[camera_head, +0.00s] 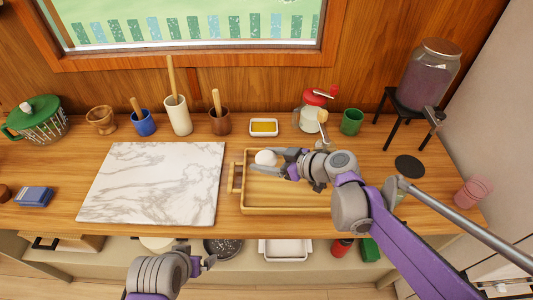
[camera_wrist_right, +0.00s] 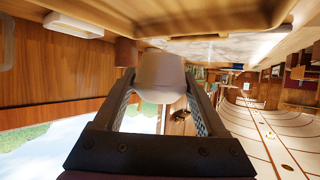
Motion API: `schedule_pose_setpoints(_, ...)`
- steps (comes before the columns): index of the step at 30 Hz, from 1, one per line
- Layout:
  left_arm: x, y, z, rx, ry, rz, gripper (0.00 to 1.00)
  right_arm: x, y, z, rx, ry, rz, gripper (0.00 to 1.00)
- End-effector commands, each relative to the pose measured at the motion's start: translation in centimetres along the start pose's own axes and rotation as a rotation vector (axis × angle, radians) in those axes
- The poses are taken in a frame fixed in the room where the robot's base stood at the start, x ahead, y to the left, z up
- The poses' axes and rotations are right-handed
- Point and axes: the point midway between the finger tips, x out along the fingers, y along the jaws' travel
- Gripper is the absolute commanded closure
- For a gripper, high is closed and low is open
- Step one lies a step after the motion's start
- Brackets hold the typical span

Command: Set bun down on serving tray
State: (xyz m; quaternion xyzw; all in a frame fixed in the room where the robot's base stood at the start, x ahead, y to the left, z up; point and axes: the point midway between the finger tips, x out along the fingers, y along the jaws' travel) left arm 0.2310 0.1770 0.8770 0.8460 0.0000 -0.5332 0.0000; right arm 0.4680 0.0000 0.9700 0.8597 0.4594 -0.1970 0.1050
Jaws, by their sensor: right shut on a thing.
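The bun (camera_head: 265,157) is pale, whitish and rounded. It is held between the fingers of my right gripper (camera_head: 272,164), over the far left part of the wooden serving tray (camera_head: 285,209). In the right wrist view the bun (camera_wrist_right: 160,76) sits between the two fingertips, and the picture is upside down. The tray rim (camera_wrist_right: 215,28) shows close beyond it there. I cannot tell whether the bun touches the tray. My left gripper (camera_head: 198,260) is in front of the counter's near edge, empty, its fingers apart.
A marble board (camera_head: 155,182) lies left of the tray. A drink dispenser (camera_head: 428,78) stands at the back right. Bare counter separates board and tray.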

Motion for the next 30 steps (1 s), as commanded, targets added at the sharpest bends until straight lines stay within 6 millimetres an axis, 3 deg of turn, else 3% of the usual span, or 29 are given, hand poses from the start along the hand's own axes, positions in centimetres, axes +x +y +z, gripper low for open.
schedule_pose_setpoints(9, -0.2, 0.0, -0.1, 0.0, 0.001, 0.0, 0.0, -0.1, 0.0, 0.0, -0.002, 0.002, -0.002, 0.81)
schedule_pose_setpoints(30, 3.7, 0.0, 2.4, 0.0, -0.014, 0.0, 0.0, 2.7, 0.0, 5.7, -0.001, 0.002, -0.002, 0.81)
